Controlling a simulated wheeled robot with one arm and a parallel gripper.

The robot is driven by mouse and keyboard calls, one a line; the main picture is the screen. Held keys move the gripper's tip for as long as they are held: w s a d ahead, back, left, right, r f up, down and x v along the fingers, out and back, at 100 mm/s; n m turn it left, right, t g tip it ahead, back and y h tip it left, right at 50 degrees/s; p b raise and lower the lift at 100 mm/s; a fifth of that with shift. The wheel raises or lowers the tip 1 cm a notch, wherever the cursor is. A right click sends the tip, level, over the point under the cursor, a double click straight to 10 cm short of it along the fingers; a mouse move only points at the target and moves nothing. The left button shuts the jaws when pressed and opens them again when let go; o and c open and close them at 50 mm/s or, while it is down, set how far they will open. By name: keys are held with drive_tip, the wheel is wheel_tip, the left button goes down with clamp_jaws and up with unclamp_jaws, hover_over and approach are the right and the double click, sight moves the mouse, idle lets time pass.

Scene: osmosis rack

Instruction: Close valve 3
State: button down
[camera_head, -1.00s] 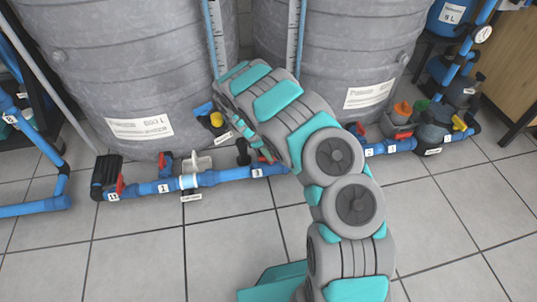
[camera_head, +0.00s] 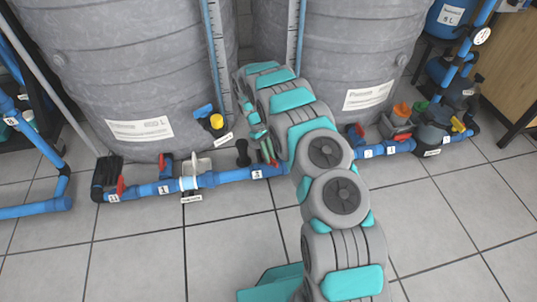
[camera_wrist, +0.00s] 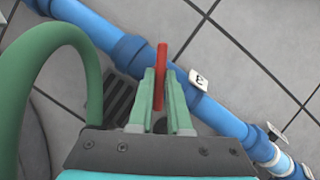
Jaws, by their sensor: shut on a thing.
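Valve 3 shows in the wrist view as a thin red handle (camera_wrist: 161,62) over the blue pipe (camera_wrist: 128,45), beside a white label "3" (camera_wrist: 200,80). The handle lies at an angle across the pipe's line. My gripper (camera_wrist: 161,84) has its two green fingers closed on either side of the handle. In the head view my gripper (camera_head: 265,148) reaches down to the low pipe, just above the label "3" (camera_head: 257,174). My arm partly covers the valve there, so little of its handle shows.
Two large grey tanks (camera_head: 130,70) stand close behind the pipe. On the same pipe to the left are the red handle of valve 1 (camera_head: 162,165) and a white fitting (camera_head: 197,166). More pipework with labels (camera_head: 391,150) lies to the right. The tiled floor in front is clear.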

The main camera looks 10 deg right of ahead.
drive_tip(key=m+y+p, duration=0.1)
drive_tip(key=m+y, duration=0.1)
drive_tip(key=m, duration=0.4)
drive_tip(key=shift+d, duration=0.15)
idle(0.4)
drive_tip(key=c, duration=0.9)
unclamp_jaws()
drive_tip(key=shift+o, duration=0.2)
drive_tip(key=v, duration=0.7)
drive_tip(key=shift+w+d+r+p, duration=0.15)
drive_tip(key=shift+w+r+p, duration=0.15)
drive_tip(key=shift+w+p, duration=0.05)
